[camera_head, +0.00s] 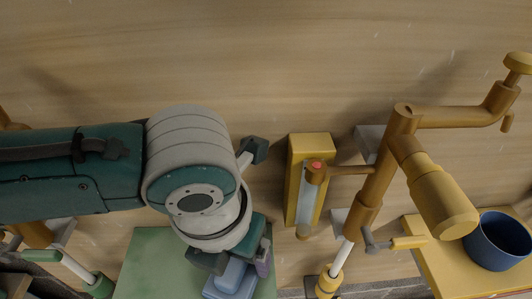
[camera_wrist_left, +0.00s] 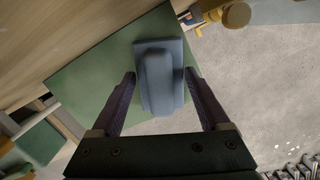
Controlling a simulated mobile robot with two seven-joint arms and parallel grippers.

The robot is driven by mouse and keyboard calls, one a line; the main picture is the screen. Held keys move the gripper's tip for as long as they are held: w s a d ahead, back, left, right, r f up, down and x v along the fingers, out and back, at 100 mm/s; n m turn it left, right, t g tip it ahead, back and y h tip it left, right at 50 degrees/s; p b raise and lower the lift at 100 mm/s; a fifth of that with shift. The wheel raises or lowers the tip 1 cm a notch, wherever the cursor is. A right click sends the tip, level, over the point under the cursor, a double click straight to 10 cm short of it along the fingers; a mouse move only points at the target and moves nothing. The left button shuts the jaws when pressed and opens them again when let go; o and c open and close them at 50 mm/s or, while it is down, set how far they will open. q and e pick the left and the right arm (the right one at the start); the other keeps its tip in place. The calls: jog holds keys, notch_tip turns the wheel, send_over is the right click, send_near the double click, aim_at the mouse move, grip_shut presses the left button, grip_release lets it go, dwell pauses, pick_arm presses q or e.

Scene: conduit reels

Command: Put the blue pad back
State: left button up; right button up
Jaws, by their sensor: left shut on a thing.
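The blue pad (camera_head: 232,280) is a pale blue slab with a raised, narrower ridge along its middle. My left gripper (camera_head: 236,265) is shut on it, with its dark purple fingers on either side. In the left wrist view the pad (camera_wrist_left: 160,75) lies between the two fingers and over a green board (camera_wrist_left: 95,85). The green board also shows in the head view (camera_head: 150,262), below and left of the gripper. I cannot tell whether the pad touches the board or is just above it. My right gripper is not in view.
A yellow box (camera_head: 312,146) is mounted on the wooden wall, right of my left wrist. A brown pipe fixture (camera_head: 385,165) with a yellow cylinder stands further right. A blue cup (camera_head: 498,241) sits on a yellow shelf (camera_head: 438,262). A green-ended handle (camera_head: 95,284) is at lower left.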

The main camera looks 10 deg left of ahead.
pick_arm(q)
jog(key=o, duration=1.3)
jog(key=shift+f, duration=0.1)
